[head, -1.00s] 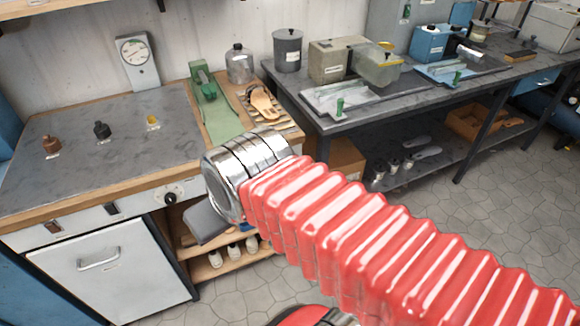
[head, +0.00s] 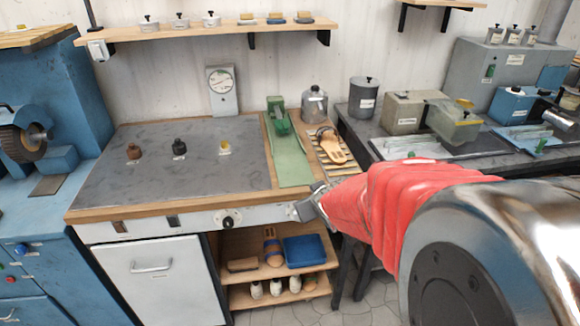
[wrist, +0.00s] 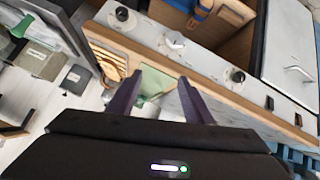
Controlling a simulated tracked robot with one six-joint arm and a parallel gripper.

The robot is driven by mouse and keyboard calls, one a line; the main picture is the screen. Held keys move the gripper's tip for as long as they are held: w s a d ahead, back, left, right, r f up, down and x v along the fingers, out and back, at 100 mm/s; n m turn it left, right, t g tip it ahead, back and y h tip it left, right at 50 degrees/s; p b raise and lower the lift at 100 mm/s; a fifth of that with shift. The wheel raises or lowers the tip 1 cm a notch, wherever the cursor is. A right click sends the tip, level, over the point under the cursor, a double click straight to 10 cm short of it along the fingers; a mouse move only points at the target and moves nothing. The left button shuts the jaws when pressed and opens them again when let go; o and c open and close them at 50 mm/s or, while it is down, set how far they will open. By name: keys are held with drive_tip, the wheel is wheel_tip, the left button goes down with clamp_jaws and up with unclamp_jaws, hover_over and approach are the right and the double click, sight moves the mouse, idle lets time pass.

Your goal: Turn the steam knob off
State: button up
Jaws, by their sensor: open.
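Three controls sit on the pale front panel of the bench. A black knob on a white dial (head: 228,222) shows in the head view and also in the wrist view (wrist: 237,76). A pale lever-like handle (wrist: 172,42) and another dark knob (wrist: 122,14) show in the wrist view. No label is readable, so I cannot tell which is the steam knob. My gripper (wrist: 157,92) is open and empty, its dark fingers over the bench edge. In the head view my gripper (head: 308,207) is near the panel's right part, hiding some of it.
The grey benchtop (head: 130,185) holds small knobbed pieces. A green strip (head: 290,160) and a sandal (head: 330,146) on a slatted rack lie near the gripper. Below are open shelves with a blue tray (head: 305,251), and a white cabinet door (head: 150,280) is at left.

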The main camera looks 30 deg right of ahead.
drive_tip(key=w+d+f+t, duration=0.2)
drive_tip(key=d+f+t, duration=0.1)
drive_tip(key=d+f, duration=0.9)
drive_tip(key=s+d+f+m+t, duration=0.2)
drive_tip(key=s+d+f+t, duration=0.1)
drive_tip(key=s+f+t, duration=0.2)
drive_tip(key=s+f, duration=0.2)
drive_tip(key=s, duration=0.2)
drive_tip(key=shift+s+h, duration=0.4)
drive_tip(key=shift+w, duration=0.15)
drive_tip(key=x, duration=1.3)
drive_tip(key=shift+w, duration=0.3)
drive_tip(key=shift+r, duration=0.15)
